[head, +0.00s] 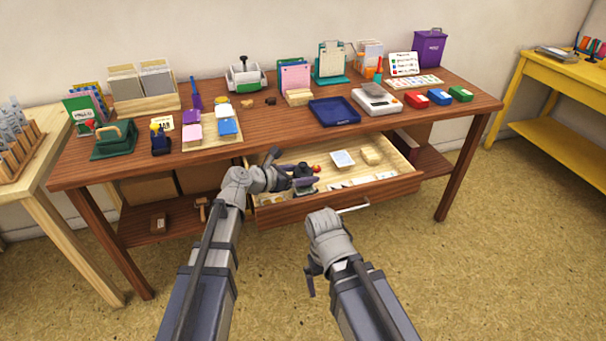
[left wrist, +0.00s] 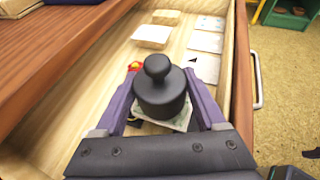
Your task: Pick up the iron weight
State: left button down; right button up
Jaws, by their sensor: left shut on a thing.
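The iron weight (left wrist: 161,92) is a dark grey cylinder with a round knob on top, upright in the left wrist view. My left gripper (head: 305,181) is over the open drawer (head: 345,206) in the head view. Its purple fingers lie on either side of the weight and are shut on it. Papers show under the weight in the left wrist view; I cannot tell whether it touches them. My right gripper (head: 311,284) is in front of the drawer, apart from everything, and its jaw opening is not clear.
The drawer also holds a red item (left wrist: 135,66), a white block (left wrist: 151,36), a tan block (left wrist: 166,17) and several white cards (left wrist: 207,42). The tabletop above carries a blue tray (head: 334,111), a white scale (head: 377,100) and inkpads. The floor in front is clear.

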aim_at(303, 163)
pick_arm(q)
notch_tip(303, 163, up, 9)
jog(key=p, duration=0.8)
pick_arm(e)
notch_tip(303, 163, up, 9)
